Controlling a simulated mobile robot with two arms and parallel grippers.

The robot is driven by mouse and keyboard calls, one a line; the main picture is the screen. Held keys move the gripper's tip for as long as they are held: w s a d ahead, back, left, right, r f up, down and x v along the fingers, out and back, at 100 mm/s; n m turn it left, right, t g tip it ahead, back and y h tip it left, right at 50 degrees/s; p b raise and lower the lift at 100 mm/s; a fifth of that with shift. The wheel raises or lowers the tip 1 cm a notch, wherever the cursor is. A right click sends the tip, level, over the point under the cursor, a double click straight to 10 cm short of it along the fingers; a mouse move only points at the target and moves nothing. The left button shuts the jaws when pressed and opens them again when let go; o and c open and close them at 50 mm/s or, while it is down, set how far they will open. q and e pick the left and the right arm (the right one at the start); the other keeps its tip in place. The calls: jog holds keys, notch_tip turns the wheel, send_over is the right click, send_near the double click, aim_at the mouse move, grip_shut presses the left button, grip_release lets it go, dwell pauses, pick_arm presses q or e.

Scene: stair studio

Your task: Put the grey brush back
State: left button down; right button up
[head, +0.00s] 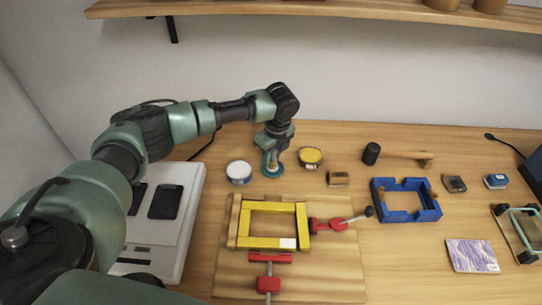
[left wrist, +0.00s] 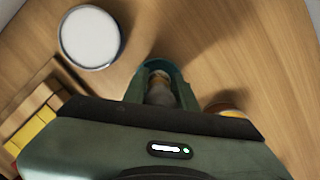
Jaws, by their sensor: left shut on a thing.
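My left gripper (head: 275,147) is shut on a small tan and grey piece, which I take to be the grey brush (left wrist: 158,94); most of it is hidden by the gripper. It points down at a teal round holder (head: 268,173) on the table. In the left wrist view the holder's teal rim (left wrist: 152,66) arches around the far side of the held piece. I cannot tell how deep the brush is in the holder or whether it touches the bottom. My right gripper is not in view.
A white tin (head: 239,172) stands left of the holder and a yellow tin (head: 310,157) right of it. A wooden block (head: 339,179), a mallet (head: 400,155) and a blue frame (head: 406,214) lie further right. A clamped yellow frame (head: 268,243) is in front.

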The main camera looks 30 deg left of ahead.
pick_arm(q)
jog(key=c, duration=1.1)
grip_release()
jog(key=shift+f, duration=0.1)
jog(key=r, duration=0.4)
jog(key=d+r+b, duration=0.1)
jog(key=r, duration=0.3)
jog(key=r+b, duration=0.1)
jog(key=r, duration=0.3)
jog(key=shift+s+d+r, duration=0.1)
jog(key=shift+s+d, duration=0.25)
jog(key=shift+d, duration=0.05)
